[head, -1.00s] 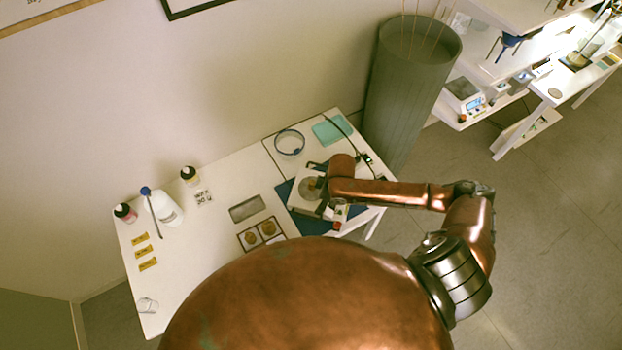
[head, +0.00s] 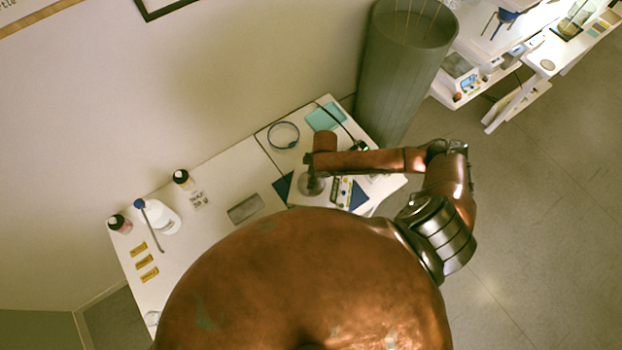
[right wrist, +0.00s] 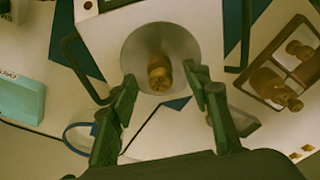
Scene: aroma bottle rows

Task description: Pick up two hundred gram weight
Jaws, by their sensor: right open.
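A brass weight (right wrist: 160,72) stands on the round steel pan (right wrist: 182,35) of a scale in the right wrist view. My right gripper (right wrist: 162,90) is open, with its two fingers on either side of the weight's near end. No finger visibly touches it. In the head view my right arm reaches over the scale, and its pan (head: 311,185) shows just below the wrist. The weight cannot be made out there. More brass weights (right wrist: 284,90) sit in a wooden-framed tray (right wrist: 252,92) to the right in the wrist view. No weight's marking is legible. My left gripper is out of view.
A blue-rimmed round dish (head: 283,135) and a turquoise box (head: 324,117) lie behind the scale. A white bottle (head: 166,218), two dark-capped bottles and yellow labels (head: 144,261) are on the left of the table. A tall grey bin (head: 400,75) stands behind the right end.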

